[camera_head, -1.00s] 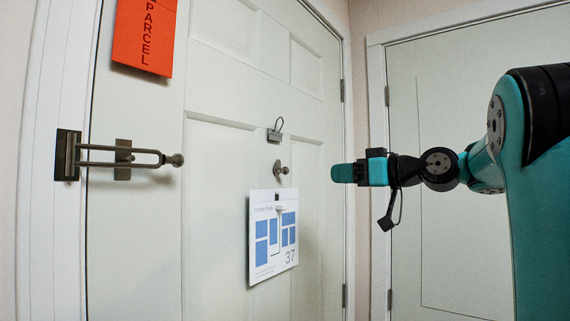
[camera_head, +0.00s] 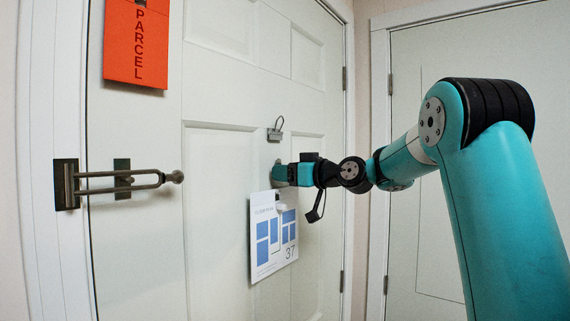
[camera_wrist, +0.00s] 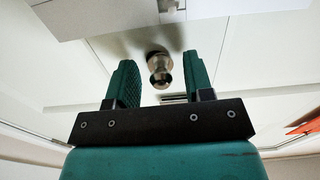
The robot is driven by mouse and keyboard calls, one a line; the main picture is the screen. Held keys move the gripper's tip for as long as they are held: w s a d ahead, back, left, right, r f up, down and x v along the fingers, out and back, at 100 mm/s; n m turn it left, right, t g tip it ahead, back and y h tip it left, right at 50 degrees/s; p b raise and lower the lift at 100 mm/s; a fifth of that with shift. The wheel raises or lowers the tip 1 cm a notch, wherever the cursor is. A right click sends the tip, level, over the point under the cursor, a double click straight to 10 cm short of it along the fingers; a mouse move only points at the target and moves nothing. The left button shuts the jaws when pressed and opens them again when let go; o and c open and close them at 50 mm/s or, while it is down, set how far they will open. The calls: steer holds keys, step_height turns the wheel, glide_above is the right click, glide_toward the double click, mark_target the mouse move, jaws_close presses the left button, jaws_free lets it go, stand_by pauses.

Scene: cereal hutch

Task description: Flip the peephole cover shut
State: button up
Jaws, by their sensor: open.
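My gripper (camera_head: 278,174) is at the door face and hides most of this fitting in the head view. In the wrist view my gripper (camera_wrist: 160,60) is open, with one teal finger on each side of the fitting and a visible gap to both. A small dark metal piece with a wire loop (camera_head: 275,131) is on the door just above my gripper.
A white floor plan card (camera_head: 272,240) hangs directly below my gripper and shows at the wrist view's top (camera_wrist: 100,14). An orange PARCEL sign (camera_head: 136,45) is at upper left. A swing-bar guard (camera_head: 125,184) juts out at left. The door between is clear.

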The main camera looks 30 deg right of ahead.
steer(key=shift+w+a, duration=0.1)
steer(key=shift+w, duration=0.2)
steer(key=c, duration=0.8)
steer(key=shift+o, duration=0.2)
steer(key=n+b, duration=0.1)
steer(key=b, duration=0.2)
steer(key=shift+f+b, duration=0.4)
steer(key=shift+w+d+r+n+b, duration=0.1)
steer(key=shift+d+n+b, duration=0.15)
steer(key=shift+n+b, duration=0.65)
steer(key=shift+r+b, duration=0.2)
steer(key=shift+b, duration=0.15)
